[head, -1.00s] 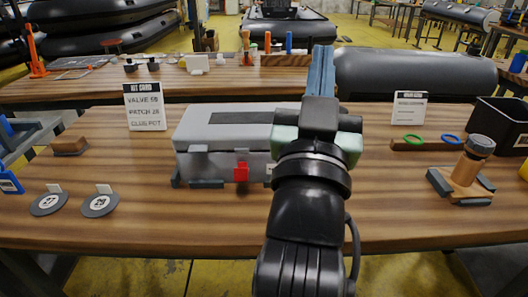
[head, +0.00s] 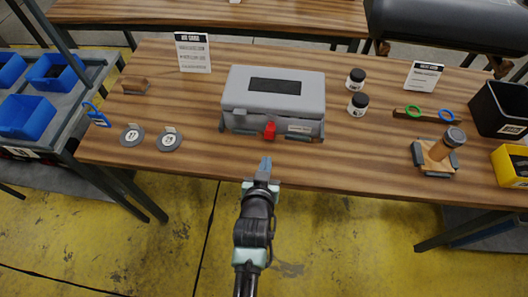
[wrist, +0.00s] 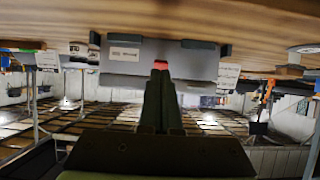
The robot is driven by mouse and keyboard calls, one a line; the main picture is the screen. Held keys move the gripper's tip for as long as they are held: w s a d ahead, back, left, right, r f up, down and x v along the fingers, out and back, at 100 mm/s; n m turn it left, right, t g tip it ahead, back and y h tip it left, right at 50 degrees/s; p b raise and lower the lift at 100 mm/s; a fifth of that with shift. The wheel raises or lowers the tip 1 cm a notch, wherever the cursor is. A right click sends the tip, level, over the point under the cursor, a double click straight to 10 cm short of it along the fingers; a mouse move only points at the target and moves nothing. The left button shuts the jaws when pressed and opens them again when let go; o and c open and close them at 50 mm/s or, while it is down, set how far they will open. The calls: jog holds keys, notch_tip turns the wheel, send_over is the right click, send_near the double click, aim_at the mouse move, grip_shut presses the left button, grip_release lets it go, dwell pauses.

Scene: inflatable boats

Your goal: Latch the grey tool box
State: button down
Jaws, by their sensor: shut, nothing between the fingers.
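The grey tool box (head: 236,92) sits on the wooden table with its lid down and a dark panel on top. Its red latch (head: 269,130) is at the middle of the front face, below the lid seam. I cannot tell whether the latch is fastened. My gripper (head: 265,164) is shut and empty, in front of the box near the table's front edge, apart from the latch. In the wrist view, which looks upside down, the shut fingers (wrist: 160,90) point at the red latch (wrist: 161,65) and partly cover the box front (wrist: 195,55).
Grey corner blocks (head: 317,138) sit at the box's base. Two round discs (head: 168,139) lie left; a wooden-based tool (head: 440,152) stands right. The table front (head: 330,165) is clear.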

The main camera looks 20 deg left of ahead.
aim_at(269, 137)
jog(key=w+f+b, duration=0.1)
jog(key=b, duration=0.1)
jog(key=w+a+f+b, duration=0.1)
jog(key=w+f+b, duration=0.2)
jog(key=f+b, duration=0.1)
jog(key=shift+w+a+b, duration=0.25)
jog(key=shift+a+b, duration=0.05)
jog(key=shift+a, duration=0.05)
jog(key=shift+w+a+r+b, duration=0.15)
jog(key=shift+w, duration=0.35)
jog(key=shift+w+a+r+b, duration=0.1)
jog(key=shift+w+r+b, duration=0.05)
jog(key=shift+w, duration=0.3)
jog(key=shift+w+a+r+b, duration=0.1)
jog(key=shift+w+a+b, duration=0.15)
jog(key=shift+w, duration=0.4)
jog(key=shift+r, duration=0.1)
jog(key=shift+w+r+p, duration=0.1)
jog(key=shift+r+p, duration=0.8)
jog(key=shift+r, duration=0.15)
